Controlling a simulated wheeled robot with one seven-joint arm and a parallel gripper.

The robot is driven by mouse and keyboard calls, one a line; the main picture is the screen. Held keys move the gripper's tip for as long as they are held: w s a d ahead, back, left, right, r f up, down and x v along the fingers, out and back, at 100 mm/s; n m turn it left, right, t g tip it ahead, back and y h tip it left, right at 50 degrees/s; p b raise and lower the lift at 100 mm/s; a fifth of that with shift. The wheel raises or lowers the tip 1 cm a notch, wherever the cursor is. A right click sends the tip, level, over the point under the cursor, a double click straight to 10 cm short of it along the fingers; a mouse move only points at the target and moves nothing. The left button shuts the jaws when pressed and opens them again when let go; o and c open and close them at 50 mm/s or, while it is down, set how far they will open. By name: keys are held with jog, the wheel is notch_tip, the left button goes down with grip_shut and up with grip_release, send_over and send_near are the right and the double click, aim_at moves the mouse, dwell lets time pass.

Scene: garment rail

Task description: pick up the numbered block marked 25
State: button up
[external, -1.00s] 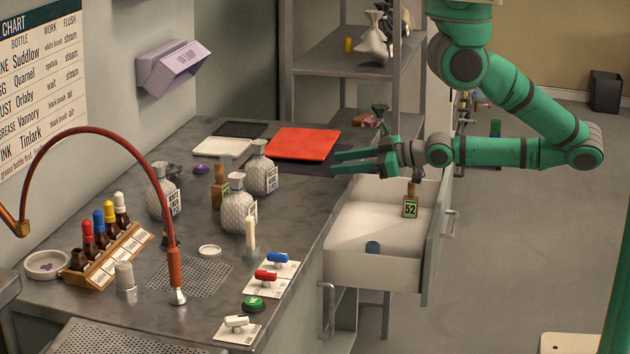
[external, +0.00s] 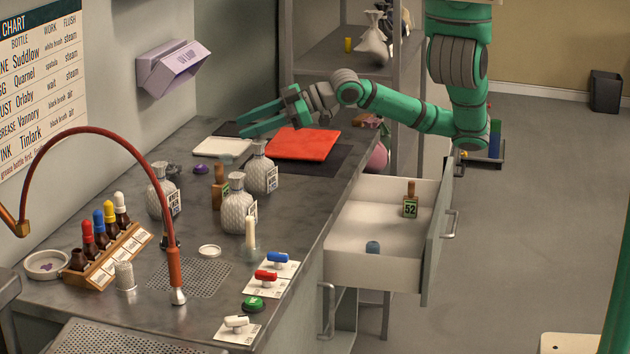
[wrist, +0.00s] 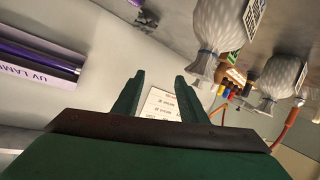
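A brown block with a narrow neck (external: 218,190) stands on the steel counter between wrapped grey bundles. It has a green label, but its number is too small to read. A similar block (external: 410,204) stands upright in the open drawer, and its green label reads 52. No label reading 25 is legible in either view. My gripper (external: 240,127) is open and empty above the back of the counter, up and to the right of the counter block in the picture.
Grey wrapped bundles (external: 238,211) crowd the counter block. A red mat (external: 303,144) and white tray (external: 222,147) lie at the back. The drawer (external: 345,269) juts out at right. A red hose (external: 120,133) arches over the front left. A purple box (external: 172,69) is wall-mounted.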

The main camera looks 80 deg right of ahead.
aim_at(227, 182)
jog(key=a+f+g+y, duration=0.1)
jog(key=a, duration=0.3)
jog(key=w+a+f+n+g+y, duration=0.1)
jog(key=a+f+g, duration=0.1)
jog(key=a, duration=0.3)
jog(key=a+f+g+y, duration=0.1)
jog(key=a, duration=0.3)
jog(key=shift+w+a+f, duration=0.35)
jog(key=shift+x, duration=3.15)
jog(key=shift+s+f, duration=0.15)
jog(key=shift+s, duration=0.05)
grip_shut()
